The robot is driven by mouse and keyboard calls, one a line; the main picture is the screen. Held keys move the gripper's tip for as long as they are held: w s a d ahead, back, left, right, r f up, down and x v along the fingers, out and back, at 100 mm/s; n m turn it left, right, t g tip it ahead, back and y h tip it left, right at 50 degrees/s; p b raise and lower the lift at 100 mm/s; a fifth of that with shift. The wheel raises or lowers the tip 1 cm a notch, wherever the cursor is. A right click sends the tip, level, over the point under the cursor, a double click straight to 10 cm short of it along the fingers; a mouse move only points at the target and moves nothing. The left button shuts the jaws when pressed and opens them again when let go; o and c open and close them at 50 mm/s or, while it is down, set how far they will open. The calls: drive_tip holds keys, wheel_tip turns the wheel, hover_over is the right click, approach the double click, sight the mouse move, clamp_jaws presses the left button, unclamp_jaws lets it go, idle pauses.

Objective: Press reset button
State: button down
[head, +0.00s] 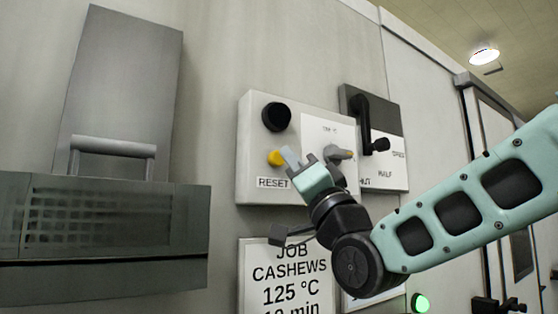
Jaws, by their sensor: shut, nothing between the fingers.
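The reset button is a small yellow button (275,158) on a white control box (257,110) fixed to the wall. A label reading RESET (273,183) is just below it. My gripper (288,156) is shut and empty, with its fingertips right beside the yellow button at its right edge. I cannot tell from this view whether the fingertips touch the button. My teal arm comes in from the right and hides the lower right of the box.
A black knob (276,117) sits above the button. A black lever (366,125) is on the panel to the right. A job sign (285,270) hangs below. A grey hatch with a handle (113,147) is at left. A green light (420,303) glows at the bottom.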

drive_tip(key=s+d+b, duration=0.2)
drive_tip(key=s+b, duration=0.1)
drive_tip(key=s, duration=0.1)
drive_tip(key=shift+s+d, duration=0.1)
drive_tip(key=shift+d, duration=0.3)
idle(0.7)
